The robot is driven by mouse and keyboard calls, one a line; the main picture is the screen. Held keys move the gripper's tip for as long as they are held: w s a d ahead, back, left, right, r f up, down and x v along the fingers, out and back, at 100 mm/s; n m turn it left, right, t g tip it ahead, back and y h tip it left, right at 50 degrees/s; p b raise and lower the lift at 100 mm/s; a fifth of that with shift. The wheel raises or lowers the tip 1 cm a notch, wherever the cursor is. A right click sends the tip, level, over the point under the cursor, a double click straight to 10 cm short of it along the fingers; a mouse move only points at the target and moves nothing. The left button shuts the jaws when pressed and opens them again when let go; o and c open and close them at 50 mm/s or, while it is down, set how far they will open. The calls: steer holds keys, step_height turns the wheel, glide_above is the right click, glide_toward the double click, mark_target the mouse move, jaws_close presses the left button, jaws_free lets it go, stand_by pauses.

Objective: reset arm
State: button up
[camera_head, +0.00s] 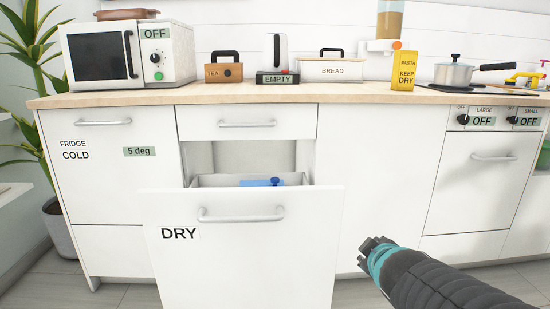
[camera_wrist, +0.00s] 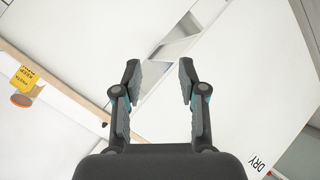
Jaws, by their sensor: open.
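My gripper (camera_wrist: 158,80) is open and empty in the wrist view, its two fingers spread apart with nothing between them. In the head view my gripper (camera_head: 368,250) is at the lower right, in front of the white cabinet and to the right of the pulled-out drawer labelled DRY (camera_head: 250,260). The wrist view shows the cabinet fronts tilted, with the DRY label (camera_wrist: 258,163) at the lower right. The gripper appears clear of the drawer, though the exact gap is hard to tell.
The DRY drawer stands out from the cabinet and holds a blue item (camera_head: 258,182). The counter (camera_head: 300,97) carries a microwave (camera_head: 110,55), a bread box (camera_head: 330,69), a yellow pasta box (camera_head: 404,70) and a pot (camera_head: 453,74). A plant (camera_head: 35,80) stands at left.

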steer(key=s+f+m+g+p, duration=0.25)
steer(key=s+m+g, duration=0.35)
steer(key=s, duration=0.6)
steer(key=s+a+r+m+y+p, duration=0.1)
steer(key=s+a+r+m+p, duration=0.1)
steer(key=s+a+r+p, duration=0.2)
step_height(320, 180, up, 3)
steer(key=s+p, duration=0.1)
steer(key=s, duration=0.1)
steer(key=shift+s+a+m+y, duration=0.3)
steer(key=shift+a, duration=0.1)
